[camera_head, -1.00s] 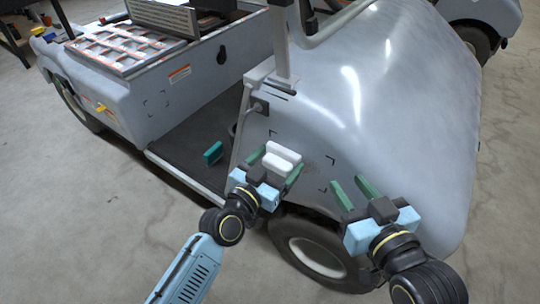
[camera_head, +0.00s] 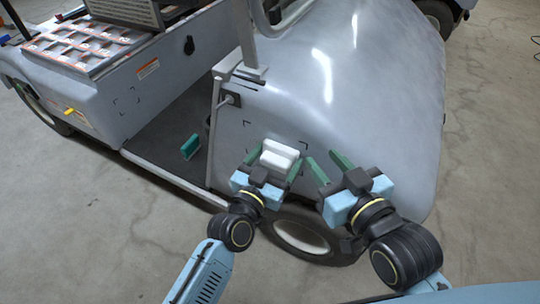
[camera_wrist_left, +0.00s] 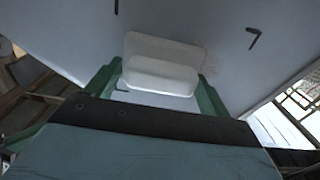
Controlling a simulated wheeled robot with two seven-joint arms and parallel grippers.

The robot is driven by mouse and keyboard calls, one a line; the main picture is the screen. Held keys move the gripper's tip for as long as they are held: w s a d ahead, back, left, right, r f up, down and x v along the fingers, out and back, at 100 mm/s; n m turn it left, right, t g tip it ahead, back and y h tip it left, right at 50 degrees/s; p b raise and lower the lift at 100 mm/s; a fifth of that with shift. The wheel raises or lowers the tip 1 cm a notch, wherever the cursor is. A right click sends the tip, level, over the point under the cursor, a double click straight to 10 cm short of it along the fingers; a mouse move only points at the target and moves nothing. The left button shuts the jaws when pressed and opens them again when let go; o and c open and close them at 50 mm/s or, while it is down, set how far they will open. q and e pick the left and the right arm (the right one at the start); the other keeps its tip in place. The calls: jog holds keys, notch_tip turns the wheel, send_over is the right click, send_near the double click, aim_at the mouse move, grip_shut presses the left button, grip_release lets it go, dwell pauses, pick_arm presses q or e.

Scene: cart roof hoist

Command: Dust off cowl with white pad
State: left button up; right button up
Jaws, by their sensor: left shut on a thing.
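The white pad (camera_head: 279,156) is held between the green fingers of my left gripper (camera_head: 275,163), which is shut on it. The pad is at the side of the grey cart's cowl (camera_head: 345,100), by black corner marks. In the left wrist view the white pad (camera_wrist_left: 162,65) lies against or very near the cowl (camera_wrist_left: 75,35); I cannot tell whether it touches. A faint brownish smudge (camera_wrist_left: 209,66) shows beside the pad's right edge. My right gripper (camera_head: 325,160) is open and empty, close to the cowl's side, right of the left gripper.
A teal block (camera_head: 190,147) stands on the cart's dark floor (camera_head: 165,135). A front wheel (camera_head: 303,236) is below the grippers. A roof post (camera_head: 243,40) rises left of the cowl. Open concrete floor (camera_head: 90,220) lies at the lower left.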

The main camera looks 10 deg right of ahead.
aim_at(294, 161)
pick_arm(q)
jog(key=shift+s+d+r+p, duration=0.1)
jog(key=shift+s+d+p, duration=0.25)
jog(key=shift+s+d, duration=0.3)
jog(key=shift+s+d+p, duration=0.3)
jog(key=shift+s+d, duration=0.15)
jog(key=shift+d, duration=0.35)
jog(key=shift+w+d, duration=0.1)
jog(key=shift+d, duration=0.05)
jog(key=shift+w+a+r, duration=0.1)
jog(key=shift+w+a, duration=0.85)
jog(key=shift+a, duration=0.25)
jog(key=shift+w+a+r, duration=0.1)
jog(key=shift+w+a, duration=0.8)
jog(key=shift+a, duration=0.25)
jog(key=shift+c, duration=0.3)
jog(key=shift+w+a+f+b, duration=0.1)
jog(key=shift+w+a, duration=0.45)
jog(key=shift+a, duration=0.3)
jog(key=shift+w+a+f+b, duration=0.1)
jog(key=shift+w+a, duration=0.5)
jog(key=shift+a, duration=0.3)
jog(key=shift+w+a+f+b, duration=0.1)
jog(key=shift+w+a, duration=0.45)
jog(key=shift+a, duration=0.3)
jog(key=shift+s, duration=0.1)
jog(key=shift+p+v, duration=1.7)
jog(key=shift+v, duration=1.25)
jog(key=shift+s, duration=0.1)
